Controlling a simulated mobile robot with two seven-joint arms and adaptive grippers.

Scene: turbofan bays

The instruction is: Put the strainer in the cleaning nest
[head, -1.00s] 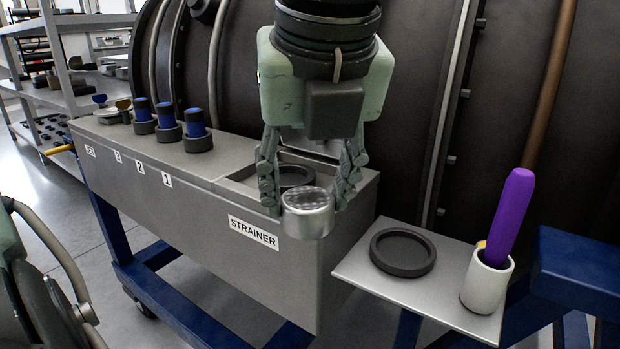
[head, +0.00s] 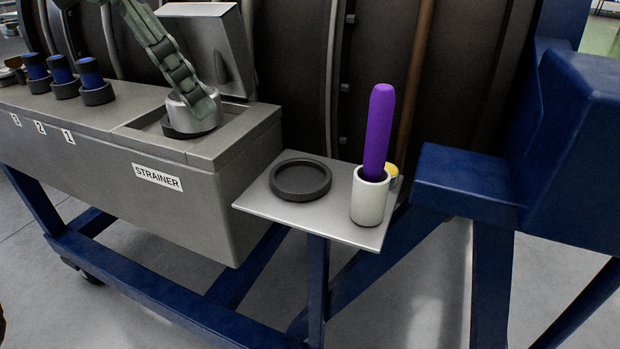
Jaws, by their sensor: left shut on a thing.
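The strainer (head: 192,113) is a short, pale metal cylinder at the upper left, at the open recess of the box labelled STRAINER. My left gripper (head: 190,94) is shut on it from above; its palm is out of the picture. A dark ring (head: 172,131) in the recess shows just under the strainer; I cannot tell whether they touch. The cleaning nest appears to be the empty black round holder (head: 300,180) on the small side shelf, to the right of the gripper. My right gripper is not in view.
The side shelf (head: 258,203) also bears a white cup (head: 369,200) with a purple-handled tool (head: 378,130). A raised lid (head: 212,42) stands behind the recess. Several blue-topped parts (head: 90,73) stand at left. A blue frame block (head: 470,180) is at right.

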